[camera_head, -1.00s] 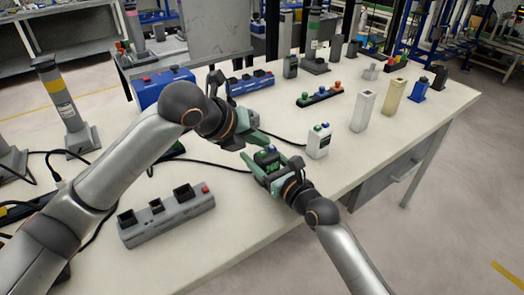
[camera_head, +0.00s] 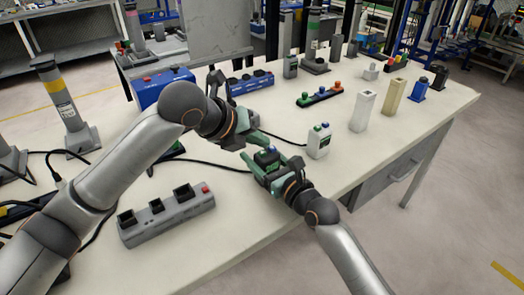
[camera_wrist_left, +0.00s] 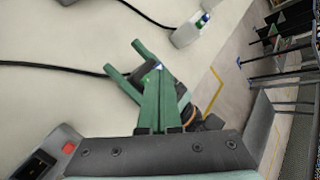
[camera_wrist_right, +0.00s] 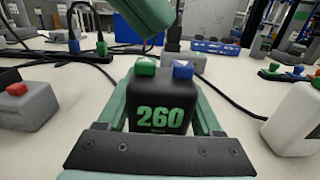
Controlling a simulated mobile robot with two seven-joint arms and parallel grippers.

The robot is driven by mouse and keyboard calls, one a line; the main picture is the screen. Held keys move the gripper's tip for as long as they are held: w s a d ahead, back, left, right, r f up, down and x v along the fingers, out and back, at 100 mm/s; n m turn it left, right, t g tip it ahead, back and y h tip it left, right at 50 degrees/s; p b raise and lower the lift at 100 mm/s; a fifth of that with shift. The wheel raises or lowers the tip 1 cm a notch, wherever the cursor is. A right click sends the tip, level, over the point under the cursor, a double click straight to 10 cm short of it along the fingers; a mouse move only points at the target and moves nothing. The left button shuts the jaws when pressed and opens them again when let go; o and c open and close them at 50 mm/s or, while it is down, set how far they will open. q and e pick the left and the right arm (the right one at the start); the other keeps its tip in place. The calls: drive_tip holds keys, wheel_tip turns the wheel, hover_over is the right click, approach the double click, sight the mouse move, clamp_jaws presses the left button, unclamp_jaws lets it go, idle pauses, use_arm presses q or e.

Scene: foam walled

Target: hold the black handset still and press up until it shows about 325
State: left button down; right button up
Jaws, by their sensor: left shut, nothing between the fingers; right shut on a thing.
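The black handset (camera_wrist_right: 160,108) is held upright between the fingers of my right gripper (camera_head: 266,165), over the table. Its display reads 260 in green digits in the right wrist view. On its top are a green button (camera_wrist_right: 145,66) at left and a blue button (camera_wrist_right: 183,69) at right, each with a pale mark. My left gripper (camera_head: 268,142) is shut and empty, with its tips just above the handset's top. In the right wrist view its green tip (camera_wrist_right: 147,14) hangs above the buttons, apart from them. In the left wrist view its fingers (camera_wrist_left: 153,75) partly hide the handset.
A white handset-like box (camera_head: 318,143) with green and blue buttons stands right of my right gripper. A grey socket strip (camera_head: 165,217) lies at front left. A black cable (camera_head: 215,164) runs behind the handset. Several upright blocks stand further right.

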use_arm(q)
drive_tip(key=shift+f, duration=0.1)
drive_tip(key=shift+f, duration=0.35)
drive_tip(key=shift+f, duration=0.55)
idle(1.2)
drive_tip(key=shift+r, duration=0.95)
drive_tip(key=shift+r, duration=0.1)
wheel_tip(320, 180, up, 5)
drive_tip(key=shift+f, duration=0.1)
idle(0.3)
idle(0.5)
